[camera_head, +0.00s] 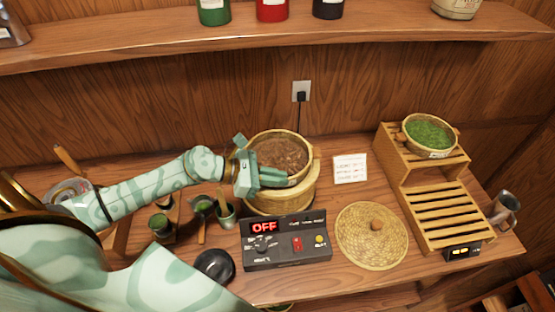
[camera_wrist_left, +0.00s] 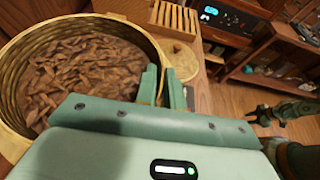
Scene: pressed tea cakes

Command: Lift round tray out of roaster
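The round tray (camera_head: 281,153) is a woven tan ring filled with brown leaves. It sits at the top of the pale round roaster (camera_head: 283,201), its rim showing above the roaster's edge; I cannot tell whether it is clear of the roaster. My left gripper (camera_head: 273,176) reaches in from the left over the tray's near side. In the left wrist view the tray's wall (camera_wrist_left: 12,85) curves around the leaves, and the left fingers (camera_wrist_left: 163,88) stand close together on its rim, which shows between them. A dark green shape, possibly my right gripper (camera_wrist_left: 284,111), shows small at the right.
A control box (camera_head: 287,243) reading OFF stands in front of the roaster. A woven lid (camera_head: 372,237) lies to its right. A slatted wooden stand (camera_head: 445,213) holds a basket of green leaves (camera_head: 429,134). Small cups (camera_head: 225,214) and a dark bowl (camera_head: 214,266) stand left.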

